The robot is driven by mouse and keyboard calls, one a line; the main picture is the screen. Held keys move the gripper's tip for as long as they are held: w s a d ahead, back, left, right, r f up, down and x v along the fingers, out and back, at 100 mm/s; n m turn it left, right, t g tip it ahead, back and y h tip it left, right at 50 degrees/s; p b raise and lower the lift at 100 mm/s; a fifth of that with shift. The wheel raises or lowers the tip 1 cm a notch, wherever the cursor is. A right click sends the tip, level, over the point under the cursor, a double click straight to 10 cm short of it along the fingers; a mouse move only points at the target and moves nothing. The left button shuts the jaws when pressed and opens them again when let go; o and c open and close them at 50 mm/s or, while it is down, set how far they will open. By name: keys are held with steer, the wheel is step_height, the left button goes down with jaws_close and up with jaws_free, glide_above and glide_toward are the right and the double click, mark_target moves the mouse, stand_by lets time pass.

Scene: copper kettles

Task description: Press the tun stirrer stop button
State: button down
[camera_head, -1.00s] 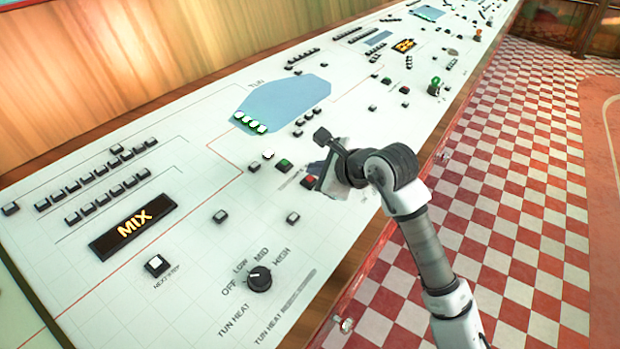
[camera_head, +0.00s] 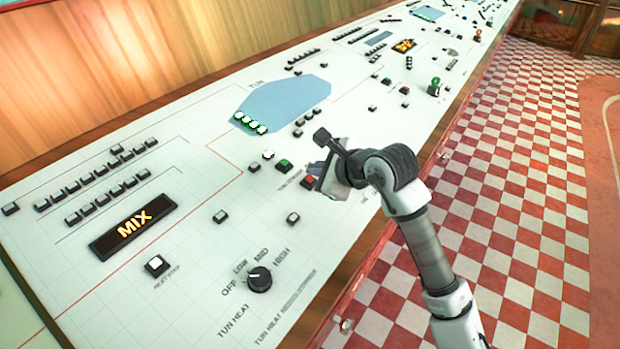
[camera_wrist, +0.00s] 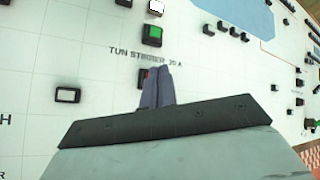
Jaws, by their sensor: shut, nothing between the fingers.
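The red stop button (camera_head: 308,182) sits on the white control panel (camera_head: 200,270), beside the green button (camera_head: 284,165). In the wrist view the "TUN STIRRER" label lies between the green button (camera_wrist: 152,35) and the red button (camera_wrist: 143,77). My gripper (camera_wrist: 158,72) is shut and empty. Its fingertips overlap the red button in the wrist view and hide most of it, leaving a red sliver at their left. I cannot tell whether they touch it. In the head view the gripper body is just right of the red button.
A lit white button (camera_head: 268,154) is left of the green one. A "MIX" display (camera_head: 134,228), the tun heat knob (camera_head: 259,279) and several black-framed buttons are on the panel. The checkered floor (camera_head: 510,200) is clear at the right.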

steer(key=shift+f+b, duration=0.2)
steer(key=shift+b, duration=0.2)
steer(key=shift+f+b, duration=0.25)
steer(key=shift+b, duration=0.3)
steer(key=shift+w+a+f+b, duration=0.1)
steer(key=shift+f+b, duration=0.2)
steer(key=shift+b, duration=0.3)
stand_by(0.8)
steer(key=shift+r, duration=0.75)
steer(key=shift+r, duration=0.1)
steer(key=shift+s+d+r+p, duration=0.15)
steer(key=shift+r+p, duration=0.1)
steer(key=shift+r, duration=0.55)
steer(key=shift+s+d+r+p, duration=0.1)
steer(key=shift+d+r+p, duration=0.15)
steer(key=shift+r, duration=0.5)
steer(key=shift+s+d+r+p, duration=0.1)
steer(key=shift+r+p, duration=0.15)
steer(key=shift+r, duration=0.55)
